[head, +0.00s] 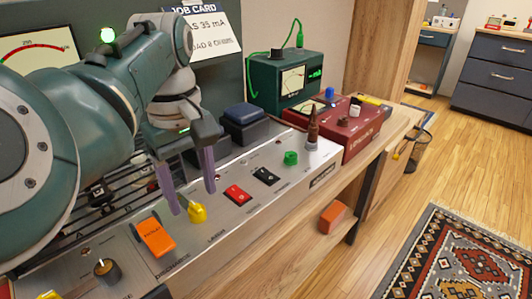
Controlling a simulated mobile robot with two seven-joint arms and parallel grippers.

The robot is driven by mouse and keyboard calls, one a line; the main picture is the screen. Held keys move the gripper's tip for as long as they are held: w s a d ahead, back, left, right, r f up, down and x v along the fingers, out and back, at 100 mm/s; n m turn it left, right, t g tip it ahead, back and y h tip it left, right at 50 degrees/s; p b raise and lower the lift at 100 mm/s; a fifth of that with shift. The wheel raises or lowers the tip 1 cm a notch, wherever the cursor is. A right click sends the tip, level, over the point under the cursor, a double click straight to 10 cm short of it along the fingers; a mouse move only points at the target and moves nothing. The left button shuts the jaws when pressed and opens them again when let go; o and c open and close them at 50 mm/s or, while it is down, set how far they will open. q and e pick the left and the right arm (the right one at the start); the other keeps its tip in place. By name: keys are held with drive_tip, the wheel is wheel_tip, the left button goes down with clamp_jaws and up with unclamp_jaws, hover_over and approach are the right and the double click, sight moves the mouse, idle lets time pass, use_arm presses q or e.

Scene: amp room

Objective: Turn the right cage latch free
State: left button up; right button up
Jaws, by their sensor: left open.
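The right cage latch looks to be the yellow knob (197,214) on the front of the grey metal panel (215,220), by a small printed label. My left gripper (192,203) reaches in from the left and is open, with two purple fingers pointing down. The knob shows just below and between the fingertips; I cannot tell whether they touch it. The black barred cage (62,222) lies at the left, mostly hidden behind my left arm. My right gripper is not in view.
An orange switch (155,237), a red rocker (237,195), a black rocker (266,176) and a green knob (291,158) sit nearby on the panel. A brown bottle-shaped piece (313,130) stands at its right end. A green meter box (286,80) and red box (340,122) are beyond.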

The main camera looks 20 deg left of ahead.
sight(197, 212)
use_arm(q)
drive_tip(key=shift+f+b, duration=0.3)
drive_tip(key=shift+f, duration=1.15)
clamp_jaws()
